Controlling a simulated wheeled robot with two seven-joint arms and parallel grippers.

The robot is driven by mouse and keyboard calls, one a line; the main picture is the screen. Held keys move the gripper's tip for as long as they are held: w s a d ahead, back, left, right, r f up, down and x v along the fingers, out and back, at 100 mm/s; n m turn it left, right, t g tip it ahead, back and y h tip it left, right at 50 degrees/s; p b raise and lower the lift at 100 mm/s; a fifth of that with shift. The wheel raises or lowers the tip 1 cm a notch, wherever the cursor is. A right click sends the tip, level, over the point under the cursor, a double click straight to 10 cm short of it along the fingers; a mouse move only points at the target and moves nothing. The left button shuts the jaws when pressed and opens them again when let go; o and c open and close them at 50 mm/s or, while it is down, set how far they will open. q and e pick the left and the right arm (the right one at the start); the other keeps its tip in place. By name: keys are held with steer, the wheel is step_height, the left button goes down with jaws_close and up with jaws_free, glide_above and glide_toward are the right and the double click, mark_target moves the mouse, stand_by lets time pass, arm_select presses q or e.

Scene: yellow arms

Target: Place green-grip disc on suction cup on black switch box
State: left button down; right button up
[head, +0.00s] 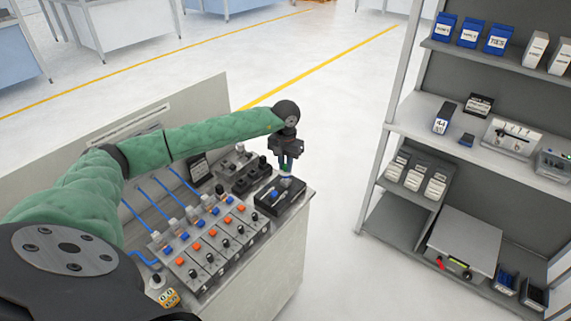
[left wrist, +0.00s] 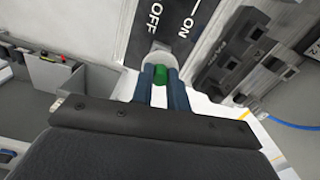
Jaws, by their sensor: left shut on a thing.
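The black switch box (head: 273,203) sits at the right end of the bench top. In the left wrist view its black face (left wrist: 140,33) shows the words OFF and ON. My left gripper (head: 288,168) points down over its back part, with blue fingers (left wrist: 162,80) shut on the green grip (left wrist: 160,76) of the disc. A pale grey rounded piece (left wrist: 163,52) shows just past the fingertips, against the black face. I cannot tell whether it is the disc or the suction cup, nor whether the two touch. My right gripper is not in view.
A row of switch modules (head: 212,240) with orange and blue buttons and blue cables fills the bench left of the box. Another black block (head: 250,175) stands behind it. A grey shelf rack (head: 415,125) with boxes stands at the right, across clear floor.

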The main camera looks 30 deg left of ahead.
arm_select(q)
steer(key=shift+f, duration=0.35)
steer(key=c, duration=1.3)
jaws_free()
steer(key=shift+c, duration=0.2)
steer(key=shift+o, duration=0.2)
steer(key=shift+f, duration=0.1)
steer(key=shift+d, duration=0.15)
